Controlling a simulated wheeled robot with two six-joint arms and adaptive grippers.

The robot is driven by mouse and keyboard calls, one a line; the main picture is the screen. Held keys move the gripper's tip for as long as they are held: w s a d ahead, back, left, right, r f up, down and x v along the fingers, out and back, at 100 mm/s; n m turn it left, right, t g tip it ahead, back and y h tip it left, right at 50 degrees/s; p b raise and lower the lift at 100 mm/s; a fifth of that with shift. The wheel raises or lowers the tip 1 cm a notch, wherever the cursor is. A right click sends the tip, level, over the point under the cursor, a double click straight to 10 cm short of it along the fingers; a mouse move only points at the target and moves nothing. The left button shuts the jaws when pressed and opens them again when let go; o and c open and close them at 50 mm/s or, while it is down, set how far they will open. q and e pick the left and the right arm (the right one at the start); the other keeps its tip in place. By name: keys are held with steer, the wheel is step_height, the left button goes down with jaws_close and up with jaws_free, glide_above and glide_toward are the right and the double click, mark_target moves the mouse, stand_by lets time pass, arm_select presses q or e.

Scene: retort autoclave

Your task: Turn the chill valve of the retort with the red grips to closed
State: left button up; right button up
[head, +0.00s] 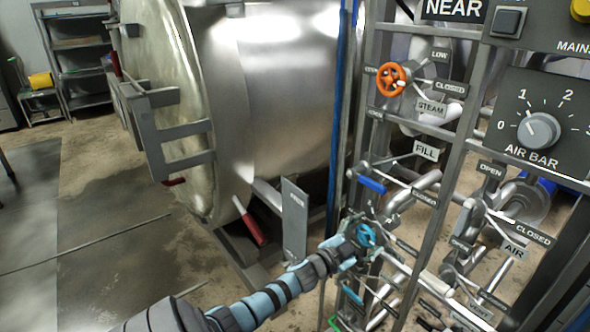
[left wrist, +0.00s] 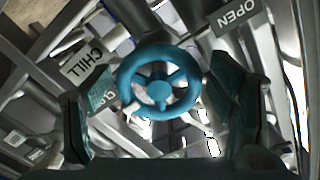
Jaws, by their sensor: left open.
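The chill valve's blue handwheel (head: 367,236) is low on the pipe rack in the head view. In the left wrist view the blue wheel (left wrist: 158,84) faces the camera, with a CHILL plate (left wrist: 88,63) to its left and an OPEN plate (left wrist: 237,17) at upper right. My left gripper (head: 358,246) is open at the wheel. In the left wrist view its two fingers (left wrist: 163,104) stand on either side of the wheel, with gaps apparent; contact cannot be told. The retort (head: 262,90) is a large steel vessel with red grips (head: 249,228). My right gripper is out of view.
An orange steam handwheel (head: 391,79) is higher on the rack, with a blue-handled fill lever (head: 372,185) below it. Pipes and rack posts crowd around the wheel. An AIR BAR dial panel (head: 545,125) is at right. Open floor (head: 110,235) lies at left.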

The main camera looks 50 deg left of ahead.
mark_target(363, 237)
arm_select(q)
steer(key=n, duration=0.3)
steer(key=shift+r+n, duration=0.1)
steer(key=shift+n, duration=0.2)
steer(key=s, duration=0.4)
steer(key=s+p, duration=0.6)
steer(key=s, duration=0.4)
steer(key=s+d+f+n+g+p, duration=0.1)
steer(key=s+f+g, duration=0.3)
steer(key=f, duration=0.5)
steer(key=s+d+f+n+g+y+p, duration=0.1)
steer(key=s+f+g+p, duration=0.3)
steer(key=s+f, duration=0.5)
steer(key=shift+f+y+p, duration=0.3)
steer(key=shift+f, duration=0.05)
steer(key=shift+d, duration=0.1)
